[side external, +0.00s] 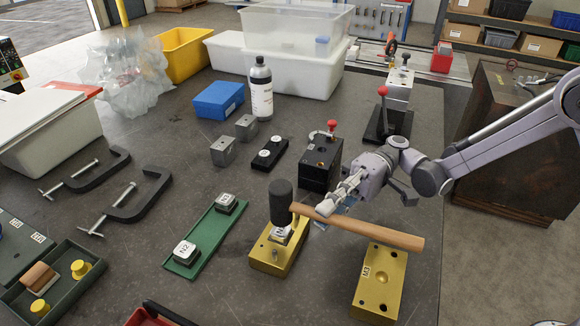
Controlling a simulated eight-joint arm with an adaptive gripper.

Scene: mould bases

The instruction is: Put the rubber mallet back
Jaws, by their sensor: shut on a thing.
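The rubber mallet has a black head (281,203) and a long wooden handle (385,233). My gripper (325,209) is shut on the handle, fairly close to the head. The head is upright over the left brass mould base (265,257), which carries a small metal block marked with a letter. I cannot tell whether the head touches that block. The handle reaches right, above the second brass base (380,285), marked M3. The fingertips partly hide the handle where they grip it.
A green tray (212,238) with two metal blocks lies left of the mallet. A black block with a red knob (320,165) stands behind. Two black clamps (135,205) lie farther left. A bottle (261,90) and blue box (218,99) are at the back.

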